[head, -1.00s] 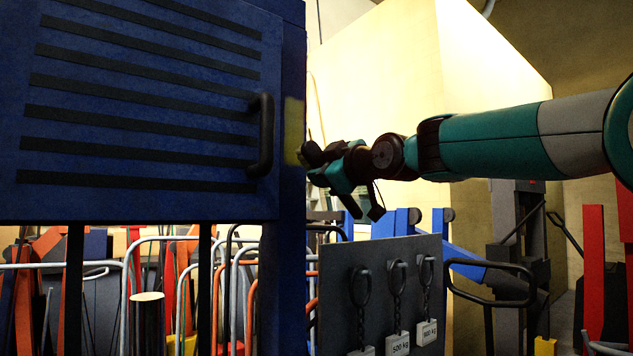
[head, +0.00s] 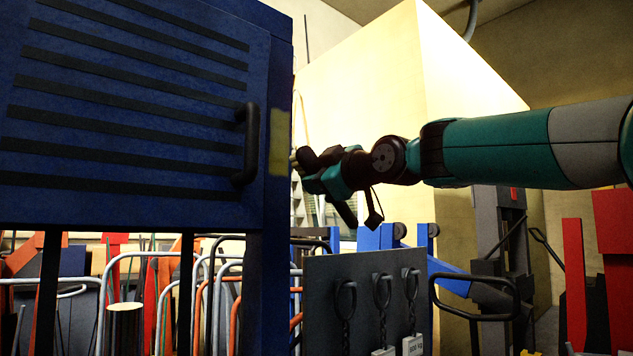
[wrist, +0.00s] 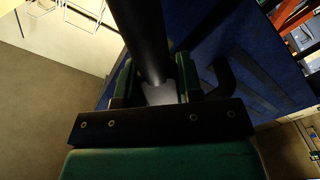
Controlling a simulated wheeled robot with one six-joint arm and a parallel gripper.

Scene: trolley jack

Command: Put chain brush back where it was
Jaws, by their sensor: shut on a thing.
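My gripper (head: 310,172) is beside the right edge of the blue cabinet (head: 274,45) in the head view. In the wrist view my gripper (wrist: 158,82) is shut on a dark, round bar, which I take to be the chain brush (wrist: 140,35). The bar runs up out of the picture between the two green fingers, so its far end is hidden. In the head view the brush cannot be made out clearly against the dark gripper.
The cabinet's slatted blue front carries a black handle (head: 246,143) close to my gripper. A grey panel (head: 320,270) with hanging chains stands below my arm. Blue lift parts (head: 455,272) and a dark stand (head: 500,225) are to the right. Pipe racks crowd the lower left.

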